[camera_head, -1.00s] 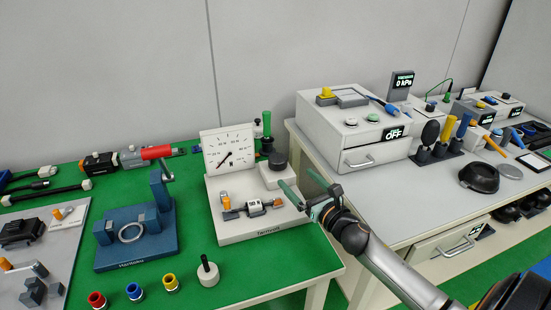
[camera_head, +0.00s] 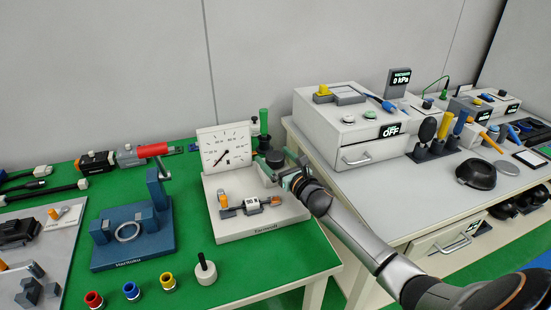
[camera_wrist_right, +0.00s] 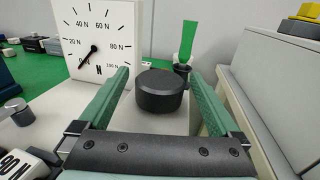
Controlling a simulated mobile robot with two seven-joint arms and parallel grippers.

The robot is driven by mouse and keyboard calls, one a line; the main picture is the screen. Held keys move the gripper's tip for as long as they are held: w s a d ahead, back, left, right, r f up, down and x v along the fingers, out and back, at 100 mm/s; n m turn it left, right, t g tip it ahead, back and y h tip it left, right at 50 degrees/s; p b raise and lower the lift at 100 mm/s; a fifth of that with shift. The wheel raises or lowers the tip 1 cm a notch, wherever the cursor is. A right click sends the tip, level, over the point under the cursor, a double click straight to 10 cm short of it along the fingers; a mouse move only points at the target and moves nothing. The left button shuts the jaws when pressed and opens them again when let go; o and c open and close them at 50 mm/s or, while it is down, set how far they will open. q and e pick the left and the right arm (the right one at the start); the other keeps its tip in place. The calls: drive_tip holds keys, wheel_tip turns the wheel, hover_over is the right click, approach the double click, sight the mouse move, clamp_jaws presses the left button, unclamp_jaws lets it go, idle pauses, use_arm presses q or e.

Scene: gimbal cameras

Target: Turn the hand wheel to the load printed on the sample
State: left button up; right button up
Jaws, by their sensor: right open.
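The black hand wheel (camera_head: 274,158) sits on a pale block at the right of the white test stand (camera_head: 240,234). It also shows in the right wrist view (camera_wrist_right: 159,90). My right gripper (camera_head: 273,166) is open, with its green fingers on either side of the wheel and gaps visible in the wrist view. The dial (camera_wrist_right: 98,38) is marked in N up to 100, and its needle points to the lower left, below 20. My left gripper is out of view.
A green-handled tool (camera_head: 263,122) stands behind the wheel. A blue fixture (camera_head: 133,233) and a white weight with a black stem (camera_head: 205,270) stand left on the green table. A grey box with a drawer (camera_head: 345,135) stands close on the right.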

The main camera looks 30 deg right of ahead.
drive_tip(key=c, duration=1.4)
